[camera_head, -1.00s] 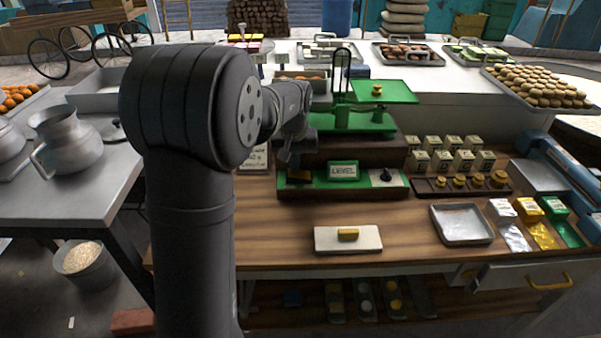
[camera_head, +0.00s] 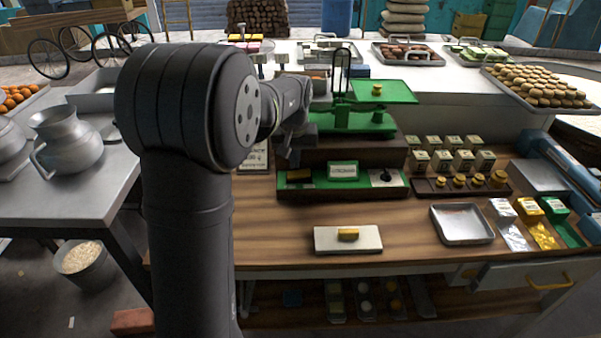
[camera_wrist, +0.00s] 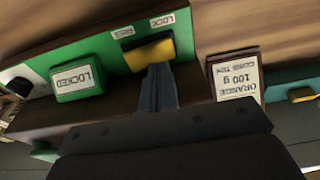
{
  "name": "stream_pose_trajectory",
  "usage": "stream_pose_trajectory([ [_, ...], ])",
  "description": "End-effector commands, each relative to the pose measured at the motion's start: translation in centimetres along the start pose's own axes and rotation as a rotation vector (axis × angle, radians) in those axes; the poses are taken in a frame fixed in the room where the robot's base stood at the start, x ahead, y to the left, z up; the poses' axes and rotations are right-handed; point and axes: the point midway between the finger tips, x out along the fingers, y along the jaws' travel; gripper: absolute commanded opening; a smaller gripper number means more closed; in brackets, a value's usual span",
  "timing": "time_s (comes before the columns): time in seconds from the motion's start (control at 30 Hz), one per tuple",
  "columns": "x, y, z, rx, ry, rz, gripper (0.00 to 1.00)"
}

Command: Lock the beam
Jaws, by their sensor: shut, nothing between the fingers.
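In front is a green panel with a display box (camera_head: 343,171), which reads LOCKED in the wrist view (camera_wrist: 77,80). A yellow switch (camera_wrist: 150,53) on the panel sits beside the words LOCK and FREE; in the head view it is dark and small (camera_head: 299,175). My gripper (camera_wrist: 157,72) is shut and empty, its tips at the switch's edge. Whether they touch it, I cannot tell. My gripper also shows in the head view (camera_head: 287,158).
An "ORANGE 100 g" card (camera_wrist: 236,78) stands close beside my fingers. A black knob (camera_head: 384,175) is on the panel's right end. A white slab with a brass piece (camera_head: 348,238) and an empty metal tray (camera_head: 462,224) lie in front. The counter between is clear.

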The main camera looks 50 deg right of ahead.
Motion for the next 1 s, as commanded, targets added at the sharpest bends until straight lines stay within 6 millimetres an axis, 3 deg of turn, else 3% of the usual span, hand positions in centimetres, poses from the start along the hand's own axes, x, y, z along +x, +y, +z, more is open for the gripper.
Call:
stream_pose_trajectory([
  [0.6,-4.6,0.0,-0.7,0.0,0.0,0.0,0.0],
  [1.0,-4.8,0.0,-0.7,0.0,-0.001,0.0,0.0],
])
